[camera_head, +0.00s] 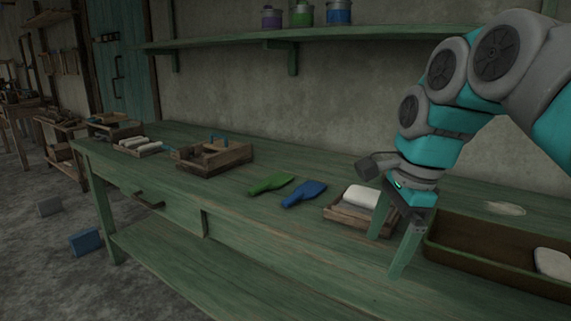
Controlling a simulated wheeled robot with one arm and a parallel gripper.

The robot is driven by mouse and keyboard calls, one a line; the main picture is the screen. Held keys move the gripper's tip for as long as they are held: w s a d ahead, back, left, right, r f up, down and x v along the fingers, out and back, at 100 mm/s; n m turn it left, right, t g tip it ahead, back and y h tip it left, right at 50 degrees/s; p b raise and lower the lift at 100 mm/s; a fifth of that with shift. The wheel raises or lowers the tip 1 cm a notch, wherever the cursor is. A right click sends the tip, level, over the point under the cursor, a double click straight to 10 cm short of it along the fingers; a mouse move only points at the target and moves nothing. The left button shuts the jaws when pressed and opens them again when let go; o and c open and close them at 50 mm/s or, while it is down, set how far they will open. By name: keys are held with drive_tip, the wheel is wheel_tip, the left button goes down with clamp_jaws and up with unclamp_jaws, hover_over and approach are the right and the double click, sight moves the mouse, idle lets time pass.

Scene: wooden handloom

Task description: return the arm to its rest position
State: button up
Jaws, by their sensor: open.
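My gripper (393,246) hangs over the right part of the green workbench (300,230), pointing down from my arm. Its two teal fingers are apart, with no object visible between them. The fingers show close to a small wooden tray (347,219) that holds a white rounded block (361,196). My gripper partly hides the tray's right end. I cannot tell whether the fingertips touch the bench.
A brown bin (470,277) with a white block (553,262) stands right of my gripper. Green (271,184) and blue (304,194) flat tools lie left, with a wooden box (213,158) beyond. A wall shelf (300,38) holds tins. Blocks lie on the floor.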

drive_tip(key=s+a+f+n+g+h, duration=0.1)
drive_tip(key=s+f+n+g+h, duration=0.1)
drive_tip(key=s+f+n, duration=1.4)
drive_tip(key=s+f, duration=0.5)
drive_tip(key=s, duration=0.1)
drive_tip(key=shift+a+f+n+g, duration=0.15)
drive_tip(key=shift+f+n+g, duration=0.25)
drive_tip(key=shift+c, duration=0.2)
